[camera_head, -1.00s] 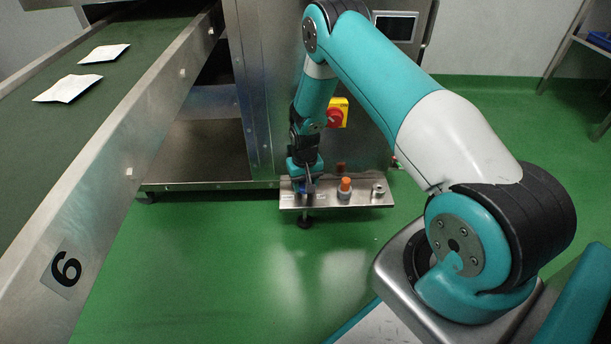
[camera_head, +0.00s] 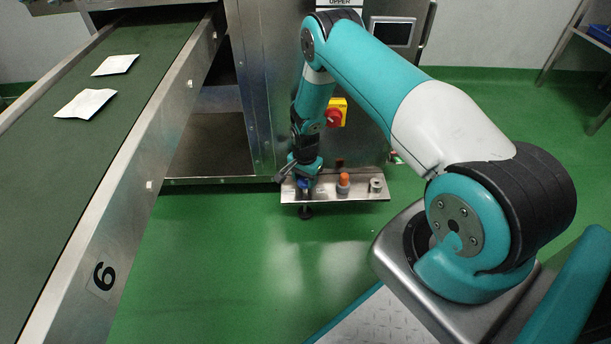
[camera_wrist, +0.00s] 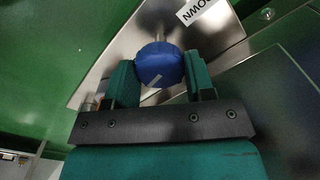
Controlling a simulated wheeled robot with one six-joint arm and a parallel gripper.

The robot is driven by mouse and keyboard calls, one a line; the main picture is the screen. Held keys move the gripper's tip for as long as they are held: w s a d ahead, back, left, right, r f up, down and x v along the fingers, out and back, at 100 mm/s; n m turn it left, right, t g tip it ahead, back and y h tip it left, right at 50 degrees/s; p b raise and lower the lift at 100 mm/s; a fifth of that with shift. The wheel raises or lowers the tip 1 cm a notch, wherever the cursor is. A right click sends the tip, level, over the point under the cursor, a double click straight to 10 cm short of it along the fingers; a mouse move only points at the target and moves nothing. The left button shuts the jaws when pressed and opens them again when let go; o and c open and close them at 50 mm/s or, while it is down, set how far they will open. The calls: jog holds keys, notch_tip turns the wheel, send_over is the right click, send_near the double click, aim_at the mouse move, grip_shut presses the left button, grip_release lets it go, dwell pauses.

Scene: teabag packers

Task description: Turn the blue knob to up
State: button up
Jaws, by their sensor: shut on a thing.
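A white label (camera_wrist: 200,10) beside the knob reads upside down, partly cut off, as "OWN". In the head view my gripper (camera_head: 303,180) is at the left end of the metal control panel (camera_head: 325,192), and only a little blue of the knob shows under it. Which way the knob's mark points relative to the labels is hard to tell.
An orange knob (camera_head: 344,179) and a small metal knob (camera_head: 377,184) stand to the right on the same panel. A red switch on a yellow plate (camera_head: 337,112) is above. A conveyor (camera_head: 60,190) with white packets runs along the left. The green floor in front is clear.

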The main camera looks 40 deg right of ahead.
aim_at(305, 180)
jog(key=shift+s+d+m, duration=0.1)
jog(key=shift+s+m, duration=0.1)
jog(key=shift+m, duration=0.8)
jog(key=o, duration=0.9)
jog(key=shift+w, duration=0.1)
jog(key=shift+p, duration=0.3)
jog(key=shift+r, duration=0.35)
notch_tip(305, 180, up, 17)
jog(key=p, duration=0.6)
jog(key=shift+f+p, duration=0.15)
jog(key=shift+p, duration=0.25)
